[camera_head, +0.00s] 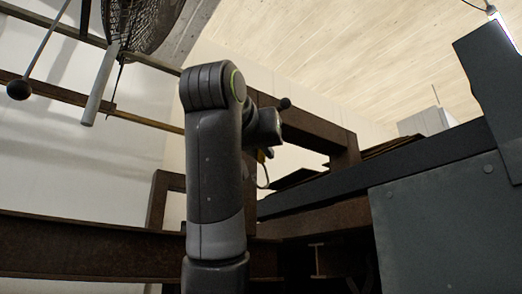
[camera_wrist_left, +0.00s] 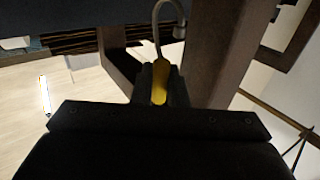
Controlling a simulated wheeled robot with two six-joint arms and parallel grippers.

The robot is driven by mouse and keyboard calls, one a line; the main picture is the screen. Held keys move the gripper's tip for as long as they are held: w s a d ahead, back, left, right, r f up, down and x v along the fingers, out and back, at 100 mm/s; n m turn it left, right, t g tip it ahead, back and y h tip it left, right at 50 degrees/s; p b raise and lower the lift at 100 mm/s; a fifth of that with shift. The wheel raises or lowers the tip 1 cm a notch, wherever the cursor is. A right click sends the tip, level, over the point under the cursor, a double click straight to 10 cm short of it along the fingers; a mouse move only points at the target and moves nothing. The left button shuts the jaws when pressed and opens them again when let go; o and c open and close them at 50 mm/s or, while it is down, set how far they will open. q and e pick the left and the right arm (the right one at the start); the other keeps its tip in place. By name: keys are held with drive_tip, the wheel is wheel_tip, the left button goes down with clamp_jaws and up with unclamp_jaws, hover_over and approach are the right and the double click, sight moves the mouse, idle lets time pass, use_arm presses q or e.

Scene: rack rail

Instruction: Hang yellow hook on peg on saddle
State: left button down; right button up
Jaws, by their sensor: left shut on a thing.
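The yellow hook (camera_wrist_left: 160,82) has a yellow grip and a thin grey curved wire. In the left wrist view its grip is between my left gripper's fingers (camera_wrist_left: 161,88), and the wire curves up to the top edge. In the head view a small part of the yellow hook (camera_head: 262,156) shows just right of my left arm, with its wire bending downward. My left gripper is shut on the grip; in the head view my own arm mostly hides it. I cannot make out the peg or the saddle with certainty. My right gripper is not in view.
Brown steel beams (camera_head: 85,243) run behind and below my arm, and a brown upright (camera_wrist_left: 213,60) stands close beside the hook. A dark grey panel (camera_head: 445,225) fills the right. A black mesh object (camera_head: 150,20) is at upper left, near a rod with a black ball (camera_head: 19,89).

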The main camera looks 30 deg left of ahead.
use_arm(q)
drive_tip(key=c, duration=1.4)
unclamp_jaws()
drive_tip(key=shift+o, duration=0.2)
drive_tip(key=b+v, duration=1)
drive_tip(key=v, duration=0.7)
drive_tip(key=shift+s+b, duration=0.2)
drive_tip(key=shift+b, duration=0.2)
